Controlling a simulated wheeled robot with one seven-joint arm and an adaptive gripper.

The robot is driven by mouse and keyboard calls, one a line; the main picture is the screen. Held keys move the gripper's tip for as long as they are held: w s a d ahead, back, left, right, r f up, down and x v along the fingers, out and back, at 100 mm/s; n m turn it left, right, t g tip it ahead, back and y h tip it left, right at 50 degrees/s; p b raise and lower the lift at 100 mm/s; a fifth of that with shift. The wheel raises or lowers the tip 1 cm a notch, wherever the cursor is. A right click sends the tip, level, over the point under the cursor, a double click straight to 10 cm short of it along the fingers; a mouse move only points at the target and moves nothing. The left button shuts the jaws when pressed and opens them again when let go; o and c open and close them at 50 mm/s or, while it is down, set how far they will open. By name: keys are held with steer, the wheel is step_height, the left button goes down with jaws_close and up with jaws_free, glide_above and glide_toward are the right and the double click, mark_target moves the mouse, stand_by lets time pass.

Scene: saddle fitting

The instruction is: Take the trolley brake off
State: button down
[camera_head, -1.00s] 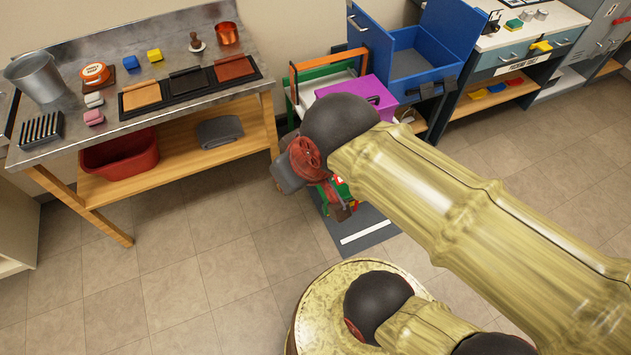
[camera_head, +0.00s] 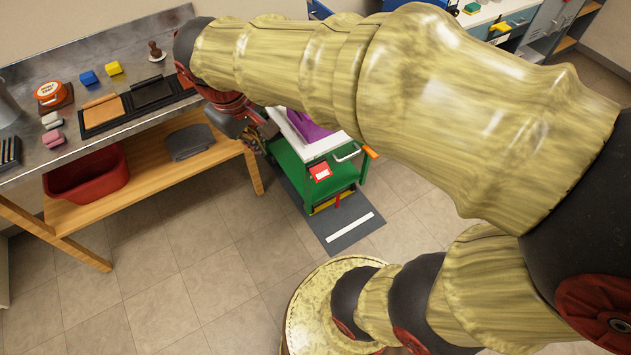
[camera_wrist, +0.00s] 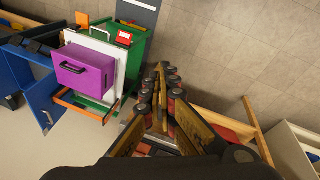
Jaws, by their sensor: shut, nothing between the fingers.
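The trolley (camera_head: 288,158) is green with a white top and stands beside the wooden bench. Low on the trolley are a yellow bar (camera_head: 326,205) and a small red part (camera_head: 337,200); I cannot tell the brake's setting. A purple box (camera_head: 310,128) with a handle sits on top. My gripper (camera_head: 259,140) is shut and empty between bench and trolley; its fingers (camera_wrist: 165,72) show in the wrist view, apart from the trolley.
The bench (camera_head: 215,158) is close on the left, with a red tub (camera_head: 88,178) and a grey folded thing (camera_head: 190,142) on its shelf. A dark floor mat (camera_head: 345,238) with a white stripe lies by the trolley. The tiled floor in front is clear.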

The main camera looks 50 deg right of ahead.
steer(key=w+d+f+n+g+h+b, duration=0.1)
steer(key=w+d+f+g+h+b, duration=0.15)
steer(key=w+d+f, duration=0.6)
steer(key=w+d+f+n+g+h+b, duration=0.1)
steer(key=w+d+f+g+h+b, duration=0.15)
steer(key=w+f, duration=0.6)
steer(key=w+d+f+n+g+h+b, duration=0.1)
steer(key=w+d+f+g+h+b, duration=0.15)
steer(key=w+d+f, duration=0.65)
steer(key=s+d+f+n+h+b, duration=0.1)
steer(key=s+f+h, duration=0.1)
steer(key=f, duration=1.1)
steer(key=s+d+f+n+g+h+b, duration=0.1)
steer(key=s+f+n+h+b, duration=0.1)
steer(key=f, duration=1.1)
steer(key=s+d+f+n+h+b, duration=0.1)
steer(key=f+h, duration=0.4)
steer(key=f, duration=0.9)
steer(key=shift+s+d+n+b, duration=0.4)
steer(key=shift+s+b, duration=0.05)
steer(key=shift+s, duration=0.75)
steer(key=shift+d, duration=0.1)
